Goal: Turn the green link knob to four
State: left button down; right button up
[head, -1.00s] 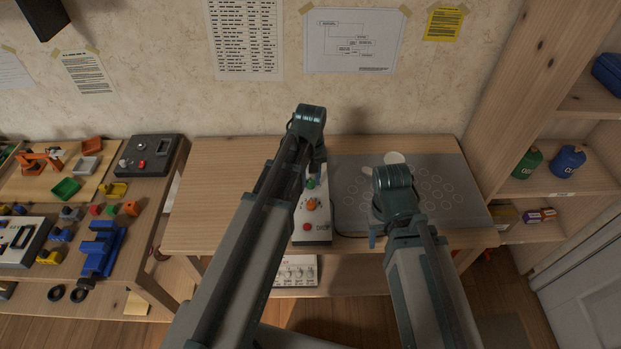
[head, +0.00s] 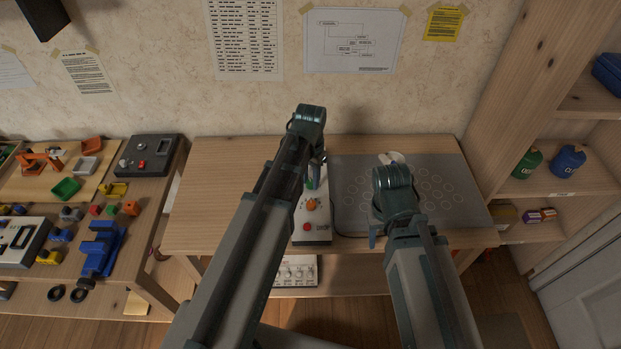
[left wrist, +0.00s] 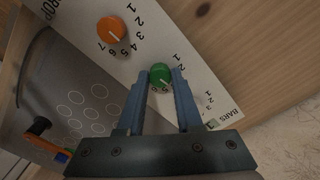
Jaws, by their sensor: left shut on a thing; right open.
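The green link knob (left wrist: 160,74) is on a pale panel (left wrist: 190,75). In the left wrist view, my left gripper (left wrist: 160,84) has its blue fingers on both sides of the knob and is shut on it. The knob's pointer and the numbers by it are partly covered, so I cannot read its setting. In the head view the green knob (head: 310,184) is mostly hidden behind my left arm.
An orange knob (left wrist: 111,29) with numbers up to 7 sits beside the green one. A red button (head: 307,227) is nearer the panel's front. A grey board with circles (head: 350,190) lies right of the panel, with a pale piece (head: 391,158) at its back. The tabletop at left (head: 220,190) is clear.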

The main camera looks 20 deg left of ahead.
aim_at(310, 182)
pick_arm(q)
jog(key=shift+m, duration=0.5)
dwell(0.3)
jog(key=c, duration=0.6)
grip_release()
jog(key=shift+r, duration=0.1)
notch_tip(310, 182, up, 14)
jog(key=p, duration=1.3)
jog(key=shift+f+p, duration=0.2)
jog(key=shift+p, duration=0.2)
